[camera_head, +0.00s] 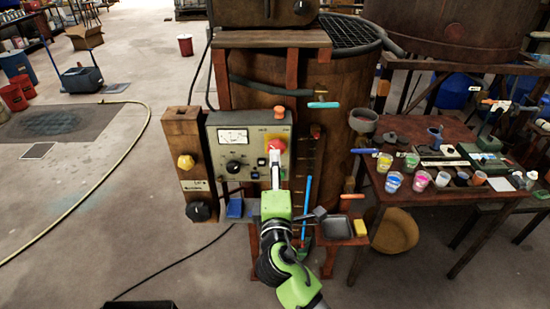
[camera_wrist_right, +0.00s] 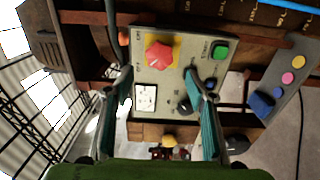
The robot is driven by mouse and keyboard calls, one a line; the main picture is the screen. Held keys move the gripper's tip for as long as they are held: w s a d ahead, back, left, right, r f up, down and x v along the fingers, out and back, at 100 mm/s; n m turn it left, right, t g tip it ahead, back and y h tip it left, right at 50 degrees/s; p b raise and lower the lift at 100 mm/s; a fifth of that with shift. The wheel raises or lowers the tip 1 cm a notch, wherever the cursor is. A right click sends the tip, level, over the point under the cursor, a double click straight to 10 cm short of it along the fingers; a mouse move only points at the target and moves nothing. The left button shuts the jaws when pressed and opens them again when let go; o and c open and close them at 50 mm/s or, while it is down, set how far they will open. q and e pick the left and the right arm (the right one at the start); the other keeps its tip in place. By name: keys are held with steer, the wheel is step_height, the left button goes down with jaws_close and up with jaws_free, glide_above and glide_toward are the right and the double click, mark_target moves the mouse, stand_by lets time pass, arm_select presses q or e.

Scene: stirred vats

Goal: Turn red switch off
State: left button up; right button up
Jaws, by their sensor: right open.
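The red switch (camera_head: 276,146) sits on a yellow plate at the upper right of the grey control panel (camera_head: 222,151). In the right wrist view the red switch (camera_wrist_right: 158,55) shows as a lobed red knob on yellow. My right gripper (camera_head: 275,162) is in front of the panel, just below the switch in the head view, and partly covers that area. In the right wrist view its two fingers (camera_wrist_right: 158,80) are spread with nothing between them, and the switch lies beyond the tips. Contact is not visible. My left gripper is not in view.
The panel also has a dial meter (camera_wrist_right: 145,97), a black knob (camera_wrist_right: 184,106) and a green button (camera_wrist_right: 220,50). A wooden post with a yellow knob (camera_head: 186,162) stands left. A table with paint cups (camera_head: 420,181) stands right. Floor at left is mostly clear.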

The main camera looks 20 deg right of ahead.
steer(key=shift+v, duration=2.2)
step_height(320, 180, down, 22)
steer(key=a+g+y+b, duration=0.1)
steer(key=g+y+b, duration=0.2)
steer(key=g, duration=0.1)
steer(key=s+f+m+g+b, duration=0.15)
steer(key=s+f, duration=0.25)
steer(key=f, duration=0.4)
steer(key=s+f+g+y, duration=0.1)
steer(key=s+f+g, duration=0.15)
steer(key=f, duration=0.55)
steer(key=s+f+m+g+b, duration=0.1)
steer(key=s+f, duration=0.3)
steer(key=f, duration=0.4)
steer(key=s+d+f+m+g+b, duration=0.1)
steer(key=s+d+f+m+g, duration=0.1)
steer(key=s+f, duration=0.7)
steer(key=s+d+f+m+g+b, duration=0.2)
steer(key=s+f, duration=0.7)
steer(key=s, duration=0.7)
steer(key=s+d+f+m+g+y+b, duration=0.1)
steer(key=s+d+f+m+g, duration=0.2)
steer(key=s+f+m, duration=0.3)
steer(key=s+d+f, duration=0.1)
steer(key=s+f, duration=0.2)
steer(key=s, duration=0.3)
steer(key=shift+s+d, duration=0.25)
